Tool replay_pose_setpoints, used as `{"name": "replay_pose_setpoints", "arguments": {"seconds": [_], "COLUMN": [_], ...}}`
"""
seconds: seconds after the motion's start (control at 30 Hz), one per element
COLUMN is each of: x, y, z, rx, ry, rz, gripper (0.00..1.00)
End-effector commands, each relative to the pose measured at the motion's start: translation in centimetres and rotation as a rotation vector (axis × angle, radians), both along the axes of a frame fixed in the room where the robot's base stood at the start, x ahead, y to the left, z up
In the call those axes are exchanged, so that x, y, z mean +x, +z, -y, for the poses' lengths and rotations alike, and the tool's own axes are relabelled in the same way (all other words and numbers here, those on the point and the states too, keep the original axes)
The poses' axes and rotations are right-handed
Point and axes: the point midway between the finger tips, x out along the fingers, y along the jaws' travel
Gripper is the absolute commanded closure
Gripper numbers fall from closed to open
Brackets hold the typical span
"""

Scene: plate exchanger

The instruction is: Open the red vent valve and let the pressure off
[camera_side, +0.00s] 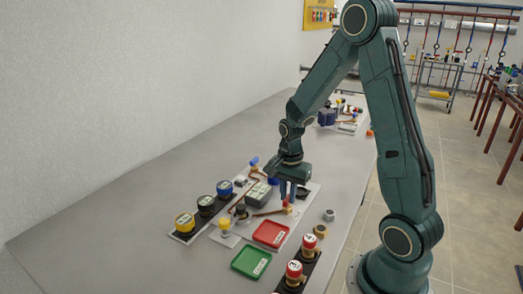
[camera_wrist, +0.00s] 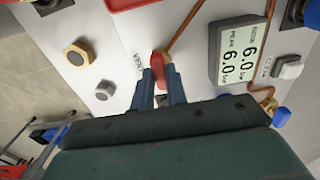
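The red vent valve handle (camera_wrist: 160,66) stands on the white panel in the wrist view, beside a printed label and a copper pipe. My gripper (camera_wrist: 160,80) has its two blue fingers on either side of this handle, with red filling the narrow gap between them. Whether the fingers press on it, I cannot tell. In the side view my gripper (camera_side: 288,196) points down at the panel's right part, over the small red handle (camera_side: 286,204). The pressure display (camera_wrist: 242,52) reads 6.0 on both lines.
A brass hex nut (camera_wrist: 77,54) and a grey nut (camera_wrist: 104,90) lie left of the handle. The red tray (camera_side: 270,234) and green tray (camera_side: 251,262) sit near the panel's front. Red-capped parts (camera_side: 294,270) stand front right. The table's left side is clear.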

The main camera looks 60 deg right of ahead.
Motion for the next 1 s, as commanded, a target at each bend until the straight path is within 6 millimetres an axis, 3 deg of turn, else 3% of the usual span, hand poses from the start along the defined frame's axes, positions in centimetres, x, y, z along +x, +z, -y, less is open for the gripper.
{"name": "replay_pose_setpoints", "arguments": {"seconds": [0.57,1.0], "x": [0.01,0.02], "y": [0.06,0.09], "z": [0.02,0.03], "rx": [0.0,-0.001], "ry": [0.092,0.432], "rz": [0.0,0.001], "gripper": [1.0,1.0]}}
